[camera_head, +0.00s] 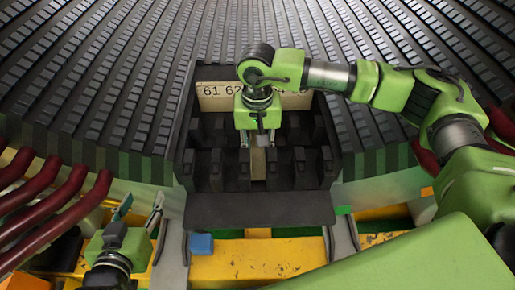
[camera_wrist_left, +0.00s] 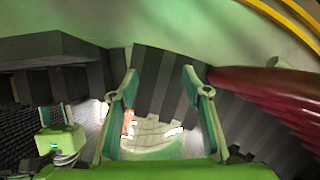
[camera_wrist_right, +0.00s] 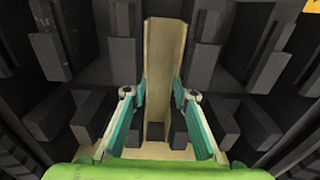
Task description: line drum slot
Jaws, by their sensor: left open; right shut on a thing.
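My right gripper (camera_head: 258,140) is over the black toothed holder (camera_head: 268,208), pointing down between its rows of dark blocks. It is shut on a tan channel-shaped liner (camera_head: 258,163); in the right wrist view the liner (camera_wrist_right: 164,55) stands lengthwise between the two fingers, its lower part between the fingertips (camera_wrist_right: 158,95). Its seating in the holder cannot be made out. The ridged drum (camera_head: 110,75) with many slots curves behind the holder. My left gripper (camera_head: 139,212) is open and empty at the lower left; its spread fingers (camera_wrist_left: 158,85) show in the left wrist view.
A tan number plate (camera_head: 216,90) reading "61 62" stands at the holder's back, partly hidden by my right arm. Dark red tubes (camera_head: 50,205) lie at the left, near my left gripper. A blue block (camera_head: 201,244) sits on the yellow frame (camera_head: 265,257) in front.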

